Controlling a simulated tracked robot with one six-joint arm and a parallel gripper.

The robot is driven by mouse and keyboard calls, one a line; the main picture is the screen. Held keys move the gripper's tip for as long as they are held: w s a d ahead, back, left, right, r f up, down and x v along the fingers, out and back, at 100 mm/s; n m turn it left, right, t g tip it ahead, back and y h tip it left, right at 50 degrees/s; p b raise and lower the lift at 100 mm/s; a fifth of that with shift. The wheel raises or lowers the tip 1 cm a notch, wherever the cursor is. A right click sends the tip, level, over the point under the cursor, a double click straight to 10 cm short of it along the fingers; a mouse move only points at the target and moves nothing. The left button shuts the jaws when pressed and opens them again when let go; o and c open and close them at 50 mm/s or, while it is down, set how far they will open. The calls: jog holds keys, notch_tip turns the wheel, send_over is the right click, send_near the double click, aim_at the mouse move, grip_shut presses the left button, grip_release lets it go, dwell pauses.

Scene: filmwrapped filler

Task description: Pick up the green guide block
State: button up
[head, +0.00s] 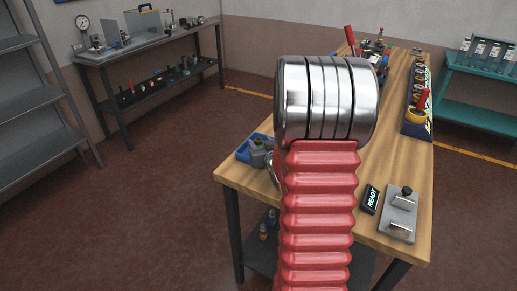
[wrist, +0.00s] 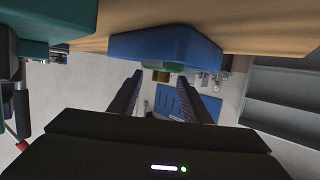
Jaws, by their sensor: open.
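A small patch of dull green (wrist: 152,66), probably the green guide block, shows at the lower edge of a blue bin (wrist: 165,44) in the wrist view. Most of it is hidden by the bin. The blue bin also shows in the head view (head: 243,153), at the table's left edge, partly behind my arm; I cannot make out the green block there. My gripper (wrist: 165,95) is open in the wrist view, its two dark fingers apart with nothing held between them. The green patch appears between and beyond the fingertips; I cannot tell the distance.
The wooden table (head: 400,145) carries a grey plate with a knob (head: 400,216), a black READY display (head: 370,198), and a rack of tools (head: 417,115) along the right. Metal shelves (head: 40,95) stand left; a workbench (head: 150,45) stands behind. The floor left of the table is clear.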

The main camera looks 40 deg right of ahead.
grip_shut()
dwell(0.5)
